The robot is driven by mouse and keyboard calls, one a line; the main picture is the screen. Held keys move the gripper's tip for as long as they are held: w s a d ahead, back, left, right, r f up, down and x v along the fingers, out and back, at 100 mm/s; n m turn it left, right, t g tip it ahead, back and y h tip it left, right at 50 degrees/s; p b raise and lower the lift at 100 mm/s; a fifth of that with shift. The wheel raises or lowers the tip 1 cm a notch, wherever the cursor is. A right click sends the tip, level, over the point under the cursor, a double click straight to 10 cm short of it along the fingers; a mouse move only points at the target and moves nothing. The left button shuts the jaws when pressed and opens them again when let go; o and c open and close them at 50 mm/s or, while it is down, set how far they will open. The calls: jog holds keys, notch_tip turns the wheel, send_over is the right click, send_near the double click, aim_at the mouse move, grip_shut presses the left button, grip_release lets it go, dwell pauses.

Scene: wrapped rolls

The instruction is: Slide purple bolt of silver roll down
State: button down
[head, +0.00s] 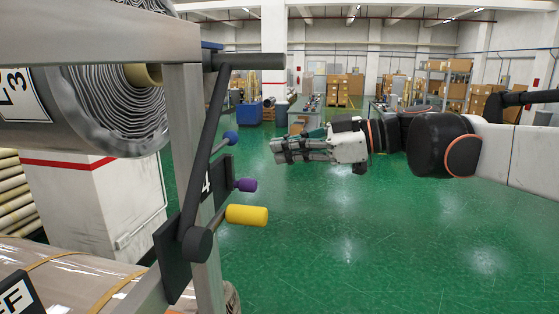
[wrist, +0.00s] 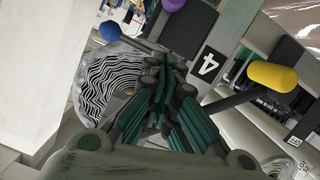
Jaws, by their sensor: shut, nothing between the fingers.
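The purple bolt (head: 245,185) sticks out to the right from a black plate (head: 170,240) on the grey metal post, between a blue knob (head: 230,137) and a yellow handle (head: 247,215). It also shows, cut by the top edge, in the wrist view (wrist: 174,4). The silver roll (head: 110,110) hangs at the upper left, its wound end facing right. My gripper (head: 277,150) is shut and empty, in the air to the right of the post and apart from the bolt. In the wrist view its green-padded fingers (wrist: 168,75) are together.
The grey post (head: 186,120) and a dark slanted lever (head: 208,145) stand left of my gripper. A brown wrapped roll (head: 70,275) lies below. Open green floor (head: 370,220) spreads to the right. Shelves and boxes (head: 460,70) are far back.

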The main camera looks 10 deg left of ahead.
jog(key=v, duration=0.3)
jog(key=shift+s, duration=0.15)
jog(key=shift+s+r, duration=0.1)
jog(key=s+d+f+m+t+h+b, duration=0.1)
jog(key=s+d+f+m+h+b, duration=0.4)
jog(key=f+b, duration=0.6)
jog(key=s+d+f+m+t+h+b, duration=0.2)
jog(key=s+d+f+m+h+b, duration=0.3)
jog(key=f, duration=2.5)
jog(key=s+d+f+m+t+h+b, duration=0.2)
jog(key=s+d+f+m+h+b, duration=0.3)
jog(key=f+b, duration=1.3)
jog(key=s+d+f+m, duration=0.3)
jog(key=s+d+m, duration=0.1)
jog(key=d, duration=0.3)
jog(key=shift+s+f, duration=0.3)
